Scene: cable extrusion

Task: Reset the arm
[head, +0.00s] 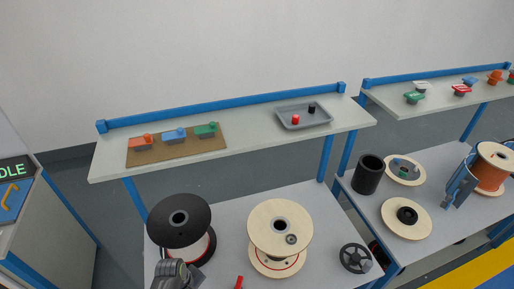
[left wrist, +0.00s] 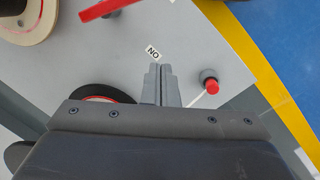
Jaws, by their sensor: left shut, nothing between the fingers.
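My left gripper (head: 174,270) is at the bottom left of the head view, in front of a black spool (head: 178,219). In the left wrist view its two fingers (left wrist: 161,84) are together with nothing between them. They point toward a small label (left wrist: 152,53) on the grey table top. A red-capped knob (left wrist: 212,86) lies to the right of the fingertips, apart from them. My right gripper is in neither view.
A wooden spool (head: 267,225) stands right of the black one, with a black spoked wheel (head: 355,258) farther right. A red handle (head: 239,283) is near the front edge. A shelf behind holds a grey tray (head: 287,122) and a brown board (head: 134,157) with coloured blocks.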

